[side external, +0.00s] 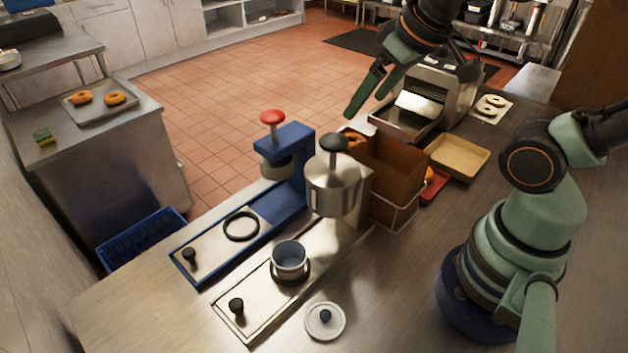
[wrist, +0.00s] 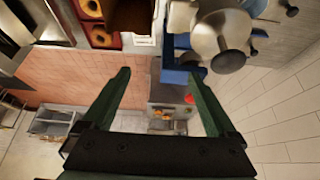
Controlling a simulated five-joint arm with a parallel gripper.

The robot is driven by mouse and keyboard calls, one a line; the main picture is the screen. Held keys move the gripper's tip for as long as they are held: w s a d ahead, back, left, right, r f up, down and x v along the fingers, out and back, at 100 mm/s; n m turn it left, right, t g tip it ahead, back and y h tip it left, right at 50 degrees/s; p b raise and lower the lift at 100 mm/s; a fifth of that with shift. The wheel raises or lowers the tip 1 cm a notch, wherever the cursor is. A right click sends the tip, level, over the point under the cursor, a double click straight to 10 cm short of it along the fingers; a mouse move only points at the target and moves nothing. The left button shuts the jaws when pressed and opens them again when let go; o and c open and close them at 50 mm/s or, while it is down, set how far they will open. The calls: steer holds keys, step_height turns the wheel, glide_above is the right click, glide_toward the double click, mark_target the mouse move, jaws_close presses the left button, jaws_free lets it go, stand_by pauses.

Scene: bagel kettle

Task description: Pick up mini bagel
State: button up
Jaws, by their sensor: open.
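My gripper (side external: 368,100) is raised above the far edge of the counter, near the slotted steel machine. Its two fingers are spread, with nothing between them; the wrist view (wrist: 160,75) shows the gap empty. Two orange-brown bagels, an upper one (wrist: 91,8) and a lower one (wrist: 101,36), sit in red holders at the top of the wrist view, beyond the fingertips. In the side view, a bagel (side external: 355,138) shows partly behind the brown box, and an orange piece (side external: 429,174) shows at its right. I cannot tell which bagel is the mini one.
The brown box (side external: 390,178) stands in a wire holder beside a blue press (side external: 285,148) and steel press (side external: 334,188). A tan tray (side external: 458,158) and red tray (side external: 436,190) lie to the right. More bagels sit on the far-left tray (side external: 100,115).

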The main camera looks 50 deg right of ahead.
steer(key=shift+m, duration=0.5)
steer(key=m+g, duration=0.6)
steer(key=m, duration=1.8)
glide_above(352, 135)
steer(key=s+a, duration=0.1)
step_height(352, 135, down, 13)
steer(key=f, duration=1.1)
steer(key=shift+s+a+f, duration=0.1)
steer(key=shift+a, duration=0.1)
steer(key=c, duration=1)
